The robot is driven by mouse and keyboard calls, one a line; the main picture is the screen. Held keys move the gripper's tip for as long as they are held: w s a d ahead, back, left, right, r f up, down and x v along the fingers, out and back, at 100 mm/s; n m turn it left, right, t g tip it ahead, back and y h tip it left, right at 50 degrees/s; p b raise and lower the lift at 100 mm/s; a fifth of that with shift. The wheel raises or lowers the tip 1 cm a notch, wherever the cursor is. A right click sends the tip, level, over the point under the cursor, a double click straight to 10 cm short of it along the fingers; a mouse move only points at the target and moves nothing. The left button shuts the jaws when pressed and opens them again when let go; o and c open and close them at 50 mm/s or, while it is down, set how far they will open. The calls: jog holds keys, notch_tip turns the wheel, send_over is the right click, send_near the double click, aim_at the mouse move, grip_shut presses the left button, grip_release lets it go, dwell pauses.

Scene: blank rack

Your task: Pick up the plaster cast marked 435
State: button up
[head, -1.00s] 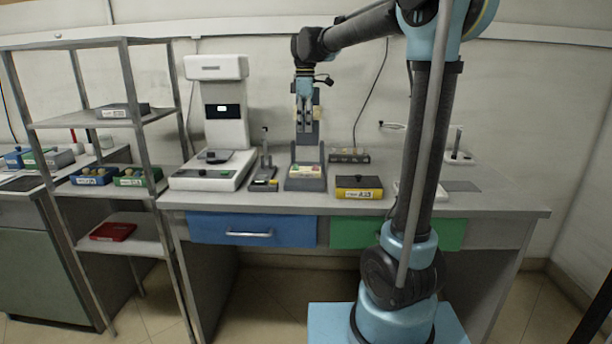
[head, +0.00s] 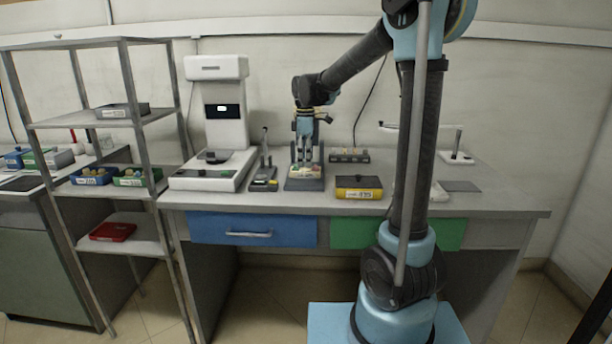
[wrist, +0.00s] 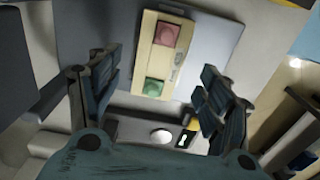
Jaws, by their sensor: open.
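My gripper (head: 305,150) is open and points down over a grey stand (head: 291,184) on the bench. In the wrist view its fingers (wrist: 162,82) stand either side of a cream block (wrist: 149,55) with a red and a green square and a small label. The block lies on a grey surface and is not gripped; its label is too small to read. In the head view the block (head: 304,171) shows low between the fingers. A yellow and black box (head: 358,183) to the right has a label that seems to end in 35. I cannot tell which thing is the cast.
A white instrument (head: 216,110) and a small dark device (head: 264,180) stand left of the gripper. A dark tray (head: 349,156) lies behind to the right. A metal shelf (head: 85,127) with blue and green bins is at the left. The bench's front edge is mostly clear.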

aim_at(306, 172)
jog(key=shift+w+f, duration=0.1)
jog(key=shift+f, duration=1.8)
jog(key=c, duration=1.3)
jog(key=shift+o, duration=0.2)
